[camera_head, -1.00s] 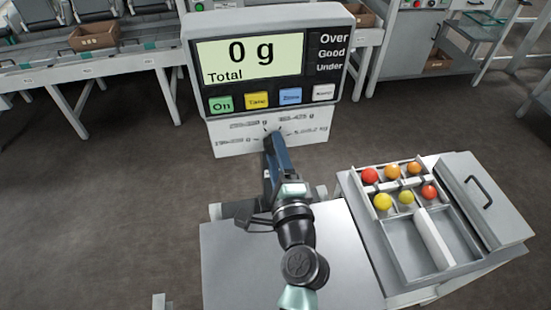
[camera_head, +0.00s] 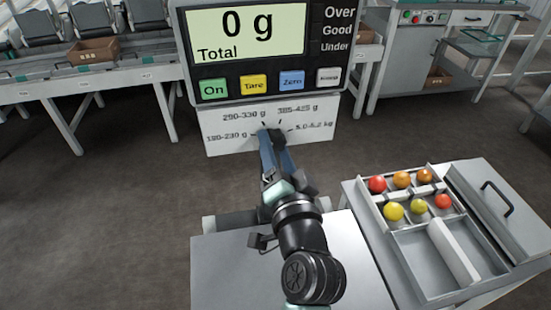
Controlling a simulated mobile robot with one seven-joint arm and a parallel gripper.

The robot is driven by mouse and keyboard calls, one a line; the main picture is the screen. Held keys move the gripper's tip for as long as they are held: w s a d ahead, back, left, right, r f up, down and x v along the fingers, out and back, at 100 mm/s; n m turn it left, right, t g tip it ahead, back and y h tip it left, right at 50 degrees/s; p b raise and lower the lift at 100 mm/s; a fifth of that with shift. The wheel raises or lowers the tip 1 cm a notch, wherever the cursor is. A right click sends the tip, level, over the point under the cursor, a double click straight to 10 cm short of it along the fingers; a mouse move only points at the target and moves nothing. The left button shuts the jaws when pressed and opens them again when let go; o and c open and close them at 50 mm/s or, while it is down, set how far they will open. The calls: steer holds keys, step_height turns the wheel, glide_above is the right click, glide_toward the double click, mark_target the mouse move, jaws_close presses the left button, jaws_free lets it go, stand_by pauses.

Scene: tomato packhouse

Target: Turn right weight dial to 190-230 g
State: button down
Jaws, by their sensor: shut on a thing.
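The scale's display panel (camera_head: 247,45) reads 0 g Total, with On, Tare, Zero and one more button below the screen. Under it is a white dial plate (camera_head: 224,137) printed with 190-230 g at lower left, 290-330 g at upper left, 385-425 g at upper right and a kg range at right. My gripper (camera_head: 273,138) reaches to the middle of this plate and is shut on the dark dial knob (camera_head: 278,134). Its blue fingers hide most of the knob, so I cannot tell which range it points to.
A grey scale platform (camera_head: 225,275) lies below my arm. To the right stands a tray (camera_head: 398,238) with several red, orange and yellow tomatoes, beside a lid with a black handle (camera_head: 498,198). Conveyors and a brown box (camera_head: 92,52) are behind.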

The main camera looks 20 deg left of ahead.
steer(key=shift+n+b, duration=1.5)
steer(key=shift+n, duration=0.6)
steer(key=shift+c, duration=1.3)
jaws_free()
steer(key=shift+d, duration=0.1)
steer(key=v, duration=1.3)
steer(key=shift+b, duration=0.4)
